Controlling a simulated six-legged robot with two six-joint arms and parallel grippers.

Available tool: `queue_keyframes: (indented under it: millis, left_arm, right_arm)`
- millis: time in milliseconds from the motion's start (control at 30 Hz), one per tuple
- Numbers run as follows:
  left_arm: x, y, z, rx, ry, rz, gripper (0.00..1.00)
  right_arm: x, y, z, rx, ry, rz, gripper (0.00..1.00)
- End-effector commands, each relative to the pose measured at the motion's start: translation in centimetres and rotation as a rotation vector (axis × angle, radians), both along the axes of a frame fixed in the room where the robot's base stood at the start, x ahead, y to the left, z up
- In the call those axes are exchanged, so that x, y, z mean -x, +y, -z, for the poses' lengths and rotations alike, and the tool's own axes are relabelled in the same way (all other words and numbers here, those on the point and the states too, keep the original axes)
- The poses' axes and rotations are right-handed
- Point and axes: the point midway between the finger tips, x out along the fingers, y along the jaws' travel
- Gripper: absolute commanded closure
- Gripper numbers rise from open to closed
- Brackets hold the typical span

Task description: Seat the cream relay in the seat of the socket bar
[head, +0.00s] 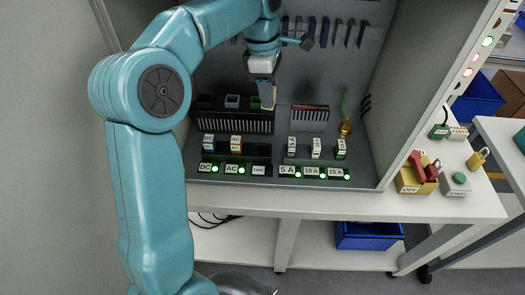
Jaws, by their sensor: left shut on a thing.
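My left gripper (267,100) reaches down into the grey cabinet from above. It is shut on a small pale thing at its fingertips, which looks like the cream relay (268,103); the fingers hide much of it. The dark socket bar (222,126) stands at the cabinet's back left. Along its top are a dark position, one with a grey block (232,101) and one with a green block (255,103). The held thing is by the bar's right end, close to the green block. I cannot tell whether it touches the bar. My right gripper is not in view.
Several labelled modules and lit label plates (288,171) line the cabinet's front. A brass fitting (346,127) with a green wire stands right. A yellow-and-red switch box (418,175) is on the bench outside.

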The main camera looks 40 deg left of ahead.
Motion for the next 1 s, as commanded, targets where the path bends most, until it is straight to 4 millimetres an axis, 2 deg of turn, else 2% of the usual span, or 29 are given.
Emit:
queue_keyframes:
  millis: [67, 167, 267, 600, 700, 867, 1000]
  left_arm:
    - [0.3, 0.9, -0.9, 0.000, -0.002, -0.105, 0.88]
    - [0.5, 1.4, -0.7, 0.001, 0.001, -0.173, 0.88]
    - [0.6, 1.4, 1.3, 0.002, 0.006, -0.187, 0.88]
    - [0.7, 1.4, 11.1, 0.002, 0.007, -0.182, 0.88]
    - [0.7, 1.5, 13.0, 0.001, 0.006, -0.181, 0.88]
    - [0.6, 1.5, 14.5, 0.000, 0.002, -0.180, 0.88]
    - [0.7, 1.5, 16.7, 0.001, 0.005, -0.180, 0.88]
  right_arm:
    - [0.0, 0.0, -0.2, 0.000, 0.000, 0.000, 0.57]
    - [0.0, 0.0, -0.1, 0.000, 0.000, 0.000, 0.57]
    - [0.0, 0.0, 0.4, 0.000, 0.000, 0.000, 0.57]
    - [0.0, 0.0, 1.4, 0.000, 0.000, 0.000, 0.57]
    - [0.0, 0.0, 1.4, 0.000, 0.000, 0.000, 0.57]
    - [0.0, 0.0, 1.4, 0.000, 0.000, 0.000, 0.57]
    - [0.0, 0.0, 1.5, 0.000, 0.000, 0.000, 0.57]
